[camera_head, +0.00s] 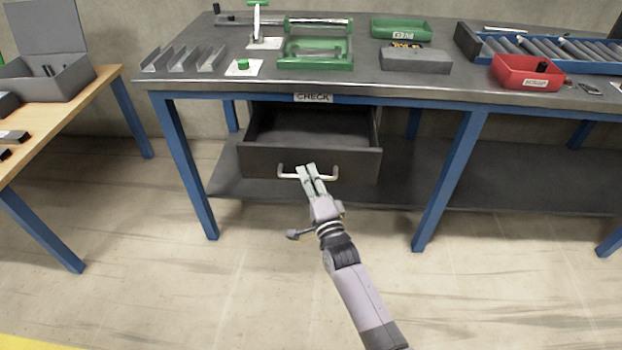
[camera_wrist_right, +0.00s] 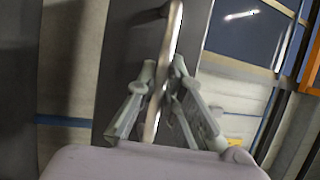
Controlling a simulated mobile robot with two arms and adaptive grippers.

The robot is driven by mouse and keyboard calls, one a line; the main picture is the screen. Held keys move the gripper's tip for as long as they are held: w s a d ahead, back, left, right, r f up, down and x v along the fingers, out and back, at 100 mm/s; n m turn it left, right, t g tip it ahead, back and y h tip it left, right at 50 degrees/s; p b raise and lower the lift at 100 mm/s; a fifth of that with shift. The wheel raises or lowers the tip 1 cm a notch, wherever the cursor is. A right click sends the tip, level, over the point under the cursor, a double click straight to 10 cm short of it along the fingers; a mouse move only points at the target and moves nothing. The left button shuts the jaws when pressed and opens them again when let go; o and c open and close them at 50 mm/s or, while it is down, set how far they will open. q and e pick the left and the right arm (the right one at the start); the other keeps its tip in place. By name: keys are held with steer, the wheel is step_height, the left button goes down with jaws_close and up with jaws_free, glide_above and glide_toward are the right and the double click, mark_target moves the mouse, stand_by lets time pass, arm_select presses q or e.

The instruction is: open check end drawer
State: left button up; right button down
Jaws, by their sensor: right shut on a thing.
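The check end drawer (camera_head: 260,163) hangs under the workbench, below the label "CHECK" (camera_head: 313,98). It is pulled out, and its dark inside shows empty as far as I can see. A pale bar handle (camera_head: 328,177) is on its front. My right gripper (camera_head: 307,172) is at the middle of the handle, with its fingers closed around the bar. In the right wrist view the handle (camera_wrist_right: 168,45) runs between the two fingers (camera_wrist_right: 163,85). My left gripper is in neither view.
Blue legs (camera_head: 182,165) stand on both sides of the drawer. A wooden table (camera_head: 100,80) is at the left. The floor in front is clear.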

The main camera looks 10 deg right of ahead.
steer(key=c, duration=2)
jaws_free()
steer(key=o, duration=0.3)
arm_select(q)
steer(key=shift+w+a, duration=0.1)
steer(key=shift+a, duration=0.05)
arm_select(e)
steer(key=v, duration=1.2)
